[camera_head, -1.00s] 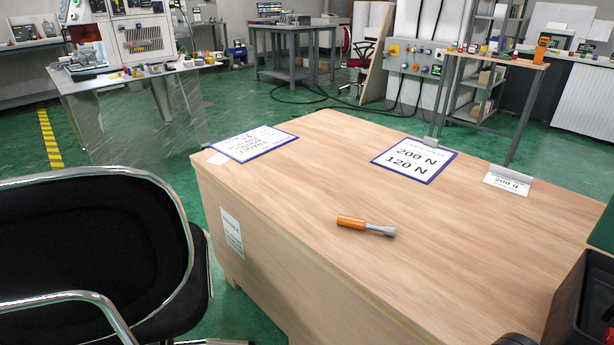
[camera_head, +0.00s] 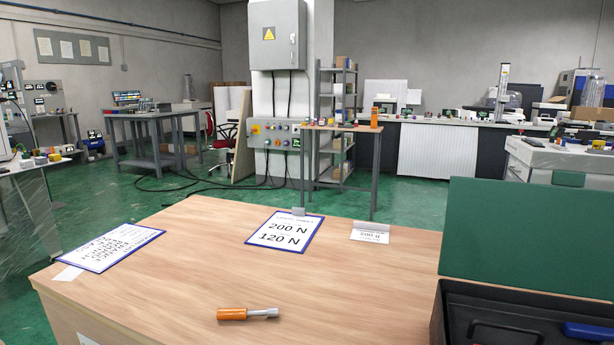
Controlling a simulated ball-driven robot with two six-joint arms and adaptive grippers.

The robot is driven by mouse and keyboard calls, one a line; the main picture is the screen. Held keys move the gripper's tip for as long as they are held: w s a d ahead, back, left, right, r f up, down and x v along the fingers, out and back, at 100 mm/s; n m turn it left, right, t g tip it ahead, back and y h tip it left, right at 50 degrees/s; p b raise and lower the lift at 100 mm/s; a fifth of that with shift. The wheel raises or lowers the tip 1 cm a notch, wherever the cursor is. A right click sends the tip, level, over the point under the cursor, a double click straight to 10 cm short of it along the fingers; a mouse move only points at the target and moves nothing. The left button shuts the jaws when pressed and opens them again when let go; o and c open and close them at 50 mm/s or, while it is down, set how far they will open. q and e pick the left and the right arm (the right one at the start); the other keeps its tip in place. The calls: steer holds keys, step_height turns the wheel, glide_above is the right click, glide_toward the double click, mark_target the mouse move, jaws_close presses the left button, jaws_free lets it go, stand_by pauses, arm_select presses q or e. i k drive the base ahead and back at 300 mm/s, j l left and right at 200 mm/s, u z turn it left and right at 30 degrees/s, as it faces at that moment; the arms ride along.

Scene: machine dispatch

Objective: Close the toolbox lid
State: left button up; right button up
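The toolbox (camera_head: 436,318) stands at the lower right on the wooden table, partly cut off by the frame edge. Its green lid (camera_head: 535,235) is open and raised behind the dark box. A blue item (camera_head: 588,332) shows inside the box. Neither of my grippers is in view.
An orange-handled tool (camera_head: 232,314) lies on the wooden table (camera_head: 170,255) left of the toolbox. A "200 N 120 N" sheet (camera_head: 284,233), a "200 g" card (camera_head: 370,234) and a text sheet (camera_head: 108,247) are towards the back. The table's middle is otherwise clear.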

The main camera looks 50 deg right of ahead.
mark_target(547, 239)
steer(key=z, duration=1.65)
